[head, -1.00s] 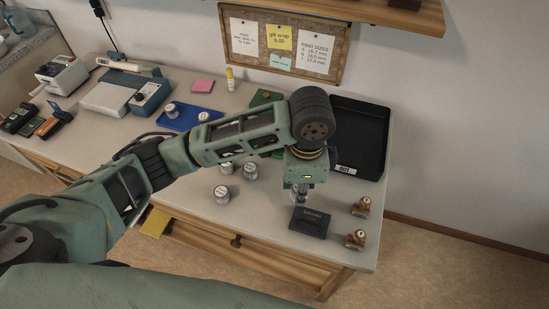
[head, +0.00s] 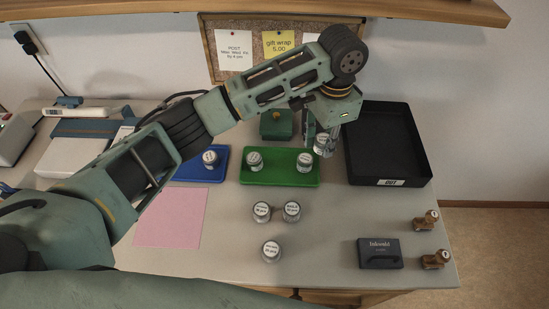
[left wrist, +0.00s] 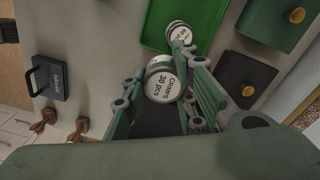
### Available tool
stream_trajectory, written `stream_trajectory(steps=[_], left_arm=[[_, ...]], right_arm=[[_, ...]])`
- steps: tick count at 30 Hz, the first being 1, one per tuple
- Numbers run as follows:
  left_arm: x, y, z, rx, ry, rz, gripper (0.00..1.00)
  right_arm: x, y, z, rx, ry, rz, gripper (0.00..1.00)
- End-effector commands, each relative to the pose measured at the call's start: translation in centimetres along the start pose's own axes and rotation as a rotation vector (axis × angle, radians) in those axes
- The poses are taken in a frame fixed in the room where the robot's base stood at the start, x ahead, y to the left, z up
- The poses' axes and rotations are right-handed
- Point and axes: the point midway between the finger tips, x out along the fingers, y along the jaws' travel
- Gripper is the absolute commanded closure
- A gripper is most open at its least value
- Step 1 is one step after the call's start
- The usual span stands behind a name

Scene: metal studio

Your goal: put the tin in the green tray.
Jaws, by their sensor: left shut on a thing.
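The tin (head: 323,146) is a small round can with a white label on its lid. In the left wrist view the lid of this tin (left wrist: 161,84) reads "Chains 30 pcs". My left gripper (head: 321,137) is shut on it, with a finger on each side. It holds the tin beside the right end of the green tray (head: 279,178), between that tray and a black tray. How high the tin hangs is hard to tell. Two similar tins stand in the green tray, one left (head: 255,161) and one right (head: 304,161). My right gripper is not in view.
The black tray (head: 424,170) stands at the right. A blue tray (head: 216,174) with a tin lies left of the green one; a dark green box (head: 277,124) stands behind. Several tins stand in front. A black case (head: 379,254) and two brown stamps (head: 427,220) sit front right.

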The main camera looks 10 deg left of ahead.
Motion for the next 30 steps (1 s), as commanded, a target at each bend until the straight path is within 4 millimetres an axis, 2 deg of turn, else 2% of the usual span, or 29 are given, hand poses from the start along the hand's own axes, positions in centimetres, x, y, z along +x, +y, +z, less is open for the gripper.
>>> stream_trajectory(steps=[1,7,13,18,21,26,30], left_arm=[[0.5,-0.7,1.2,-0.004,-0.005,0.000,1.00],[3.2,-3.3,5.2,-0.006,-0.007,0.000,1.00],[5.3,-5.2,8.1,-0.003,-0.005,0.000,1.00],[6.2,-5.7,8.9,0.000,-0.004,0.000,1.00],[7.5,-5.7,9.0,0.000,-0.005,0.001,1.00],[9.6,-5.8,8.9,-0.001,-0.004,0.000,1.00],[10.0,-5.8,8.9,0.001,-0.001,-0.002,1.00]], right_arm=[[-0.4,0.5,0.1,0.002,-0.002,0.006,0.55],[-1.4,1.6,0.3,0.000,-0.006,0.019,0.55],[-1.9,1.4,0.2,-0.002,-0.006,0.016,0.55],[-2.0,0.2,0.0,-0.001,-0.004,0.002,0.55],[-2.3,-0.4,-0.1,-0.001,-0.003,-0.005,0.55],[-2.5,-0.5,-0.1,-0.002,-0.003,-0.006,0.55],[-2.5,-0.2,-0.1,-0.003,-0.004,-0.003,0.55]])
